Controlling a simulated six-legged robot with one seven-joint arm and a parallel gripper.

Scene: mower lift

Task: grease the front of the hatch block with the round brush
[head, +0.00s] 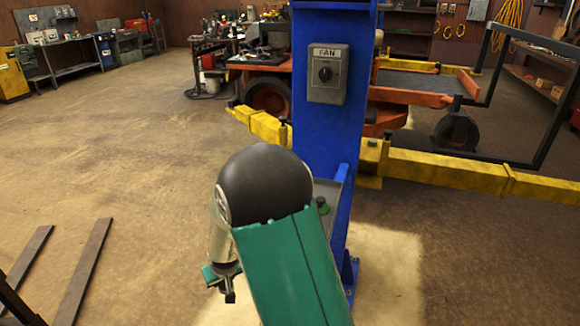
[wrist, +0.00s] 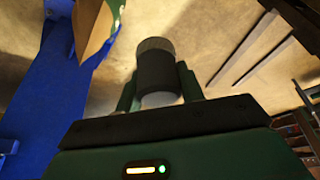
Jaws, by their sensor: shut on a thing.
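My gripper (wrist: 157,88) is shut on the round brush (wrist: 157,72), a dark cylinder with a grey, rough-looking end pointing away from the gripper. One green finger stands on each side of it. In the head view my gripper (head: 222,280) hangs low, left of the blue post, partly behind my own arm. I cannot clearly make out the hatch block in either view. A tan piece with a green edge (wrist: 94,24) shows at the upper left of the wrist view, apart from the brush; I cannot tell what it is.
The blue post (head: 330,130) with a grey FAN switch box (head: 327,74) stands just ahead. A grey ledge (head: 336,186) is on the post. Yellow lift arms (head: 446,172) and an orange mower (head: 403,98) are behind. Dark flat bars (head: 82,270) lie at left; the left floor is mostly clear.

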